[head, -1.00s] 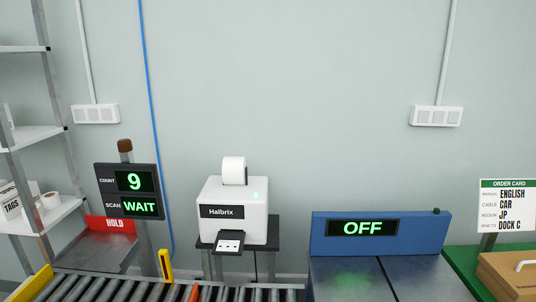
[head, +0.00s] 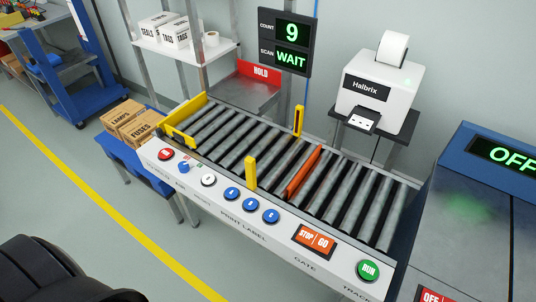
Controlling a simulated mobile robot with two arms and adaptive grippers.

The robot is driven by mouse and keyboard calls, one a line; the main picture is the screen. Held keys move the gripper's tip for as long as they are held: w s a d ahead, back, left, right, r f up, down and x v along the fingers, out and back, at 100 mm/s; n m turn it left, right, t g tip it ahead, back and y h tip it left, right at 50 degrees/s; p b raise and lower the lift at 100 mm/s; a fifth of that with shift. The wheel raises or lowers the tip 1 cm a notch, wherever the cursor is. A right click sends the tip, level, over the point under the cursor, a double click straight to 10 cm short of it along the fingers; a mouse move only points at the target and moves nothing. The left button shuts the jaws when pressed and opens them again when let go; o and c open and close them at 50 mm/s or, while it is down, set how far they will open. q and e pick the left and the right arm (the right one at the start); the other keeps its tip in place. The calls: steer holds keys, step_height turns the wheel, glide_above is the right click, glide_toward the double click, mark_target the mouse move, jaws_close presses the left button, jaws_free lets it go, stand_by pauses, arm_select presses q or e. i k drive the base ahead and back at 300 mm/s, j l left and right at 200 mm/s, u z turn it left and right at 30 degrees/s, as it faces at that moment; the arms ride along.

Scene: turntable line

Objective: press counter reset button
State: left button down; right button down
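A roller conveyor's white front panel (head: 289,242) carries a row of controls. Farther right are an orange STOP/GO switch (head: 314,240) and a green RUN button (head: 368,270). The small labels under the left controls are too blurred to read, so I cannot tell by label which resets the counter. The count display (head: 292,32) reads 9 and the scan display (head: 291,58) reads WAIT. Neither gripper shows.
A Halbrix printer (head: 380,88) stands behind. A red HOLD tray (head: 246,92) is at the back. Two cardboard boxes (head: 127,120) sit on a blue bench at left. Floor is open in front, with a yellow line (head: 110,202).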

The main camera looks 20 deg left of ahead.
mark_target(209, 179)
steer(key=u, duration=0.7)
steer(key=k+j, duration=0.05)
